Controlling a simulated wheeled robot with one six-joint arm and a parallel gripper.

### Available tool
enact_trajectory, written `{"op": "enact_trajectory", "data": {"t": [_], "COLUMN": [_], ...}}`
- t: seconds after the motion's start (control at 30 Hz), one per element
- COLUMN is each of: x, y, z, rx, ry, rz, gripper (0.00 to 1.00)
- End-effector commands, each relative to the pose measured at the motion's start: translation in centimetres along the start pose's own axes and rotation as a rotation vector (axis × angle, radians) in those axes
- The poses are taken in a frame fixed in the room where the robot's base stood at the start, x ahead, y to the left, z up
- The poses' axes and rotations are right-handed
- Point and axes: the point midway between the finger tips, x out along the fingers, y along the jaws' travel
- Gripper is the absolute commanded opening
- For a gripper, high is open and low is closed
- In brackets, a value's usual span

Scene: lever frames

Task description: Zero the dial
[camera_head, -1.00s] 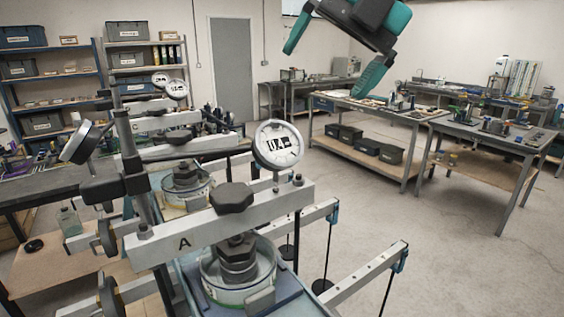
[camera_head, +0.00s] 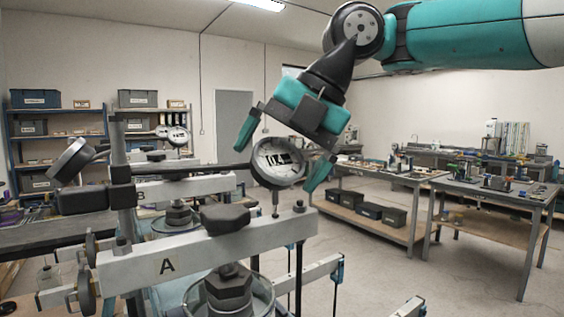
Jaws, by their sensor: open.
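The dial (camera_head: 277,163) is a round white-faced gauge with a grey rim, held on a horizontal rod above the lever frame marked A (camera_head: 205,245). Its face shows dark marks too small to read. My gripper (camera_head: 283,160) is open, with teal fingers spread to the left and right of the dial. The left finger is by the dial's upper left, and the right finger is by its lower right. I cannot tell whether either finger touches it. The dial's stem points down at the beam's right end.
A second gauge (camera_head: 74,160), seen edge-on, is on the left near the upright post (camera_head: 122,190). More lever frames stand behind. Benches (camera_head: 490,192) with equipment are at the right, shelves (camera_head: 57,137) at the back left. Bare floor lies between.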

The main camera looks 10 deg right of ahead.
Motion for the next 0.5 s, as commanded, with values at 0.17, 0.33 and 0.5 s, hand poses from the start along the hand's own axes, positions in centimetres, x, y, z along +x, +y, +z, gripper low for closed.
{"op": "enact_trajectory", "data": {"t": [0.17, 0.33, 0.5], "x": [-0.04, -0.04, 0.2], "y": [0.01, 0.0, -0.31], "z": [0.0, 0.0, 0.04], "rx": [0.0, 0.0, 0.058], "ry": [0.0, 0.0, -0.002], "rz": [0.0, 0.0, 0.041], "gripper": [0.86, 0.5, 0.5]}}
